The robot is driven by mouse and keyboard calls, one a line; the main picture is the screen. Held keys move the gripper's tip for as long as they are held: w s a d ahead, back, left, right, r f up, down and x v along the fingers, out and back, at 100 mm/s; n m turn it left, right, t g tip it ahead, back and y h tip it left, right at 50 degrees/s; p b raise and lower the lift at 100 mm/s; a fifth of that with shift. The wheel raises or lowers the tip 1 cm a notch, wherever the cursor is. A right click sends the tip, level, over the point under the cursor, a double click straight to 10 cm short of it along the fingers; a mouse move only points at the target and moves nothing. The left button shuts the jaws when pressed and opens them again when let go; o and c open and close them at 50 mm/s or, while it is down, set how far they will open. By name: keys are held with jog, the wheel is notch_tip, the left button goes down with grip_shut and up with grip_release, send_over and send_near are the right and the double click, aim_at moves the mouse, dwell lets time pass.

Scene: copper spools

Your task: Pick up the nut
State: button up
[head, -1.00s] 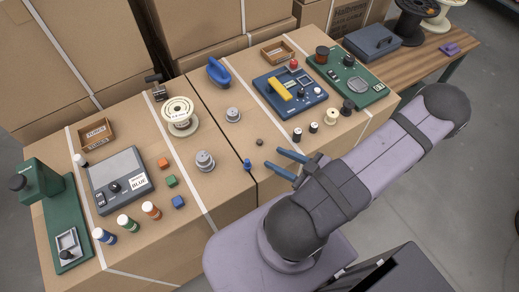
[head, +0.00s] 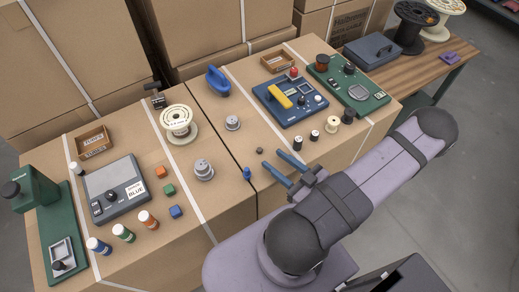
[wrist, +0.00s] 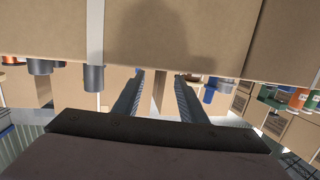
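A small dark piece (head: 260,150), which looks like the nut, lies on the cardboard box top near the middle of the head view. It is too small for me to see its shape or hole. My gripper (head: 272,159) is open and empty, its two blue fingers apart. In the head picture the fingertips are just to the lower right of the nut, not around it. I cannot tell their height above the box. In the wrist view my gripper (wrist: 159,75) also shows open, with nothing between the fingers. The nut is not visible there.
A small blue peg-like piece (head: 247,173) stands left of the fingers. Grey stepped weights (head: 203,170), a cream spool (head: 179,123) and coloured cubes are further left. Small spools (head: 297,143) and a blue panel (head: 290,99) are beyond the fingers.

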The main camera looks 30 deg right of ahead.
aim_at(261, 151)
jog(key=shift+p+x, duration=0.8)
jog(key=shift+x, duration=1.8)
jog(key=shift+a+f, duration=0.1)
jog(key=shift+f, duration=0.05)
grip_shut()
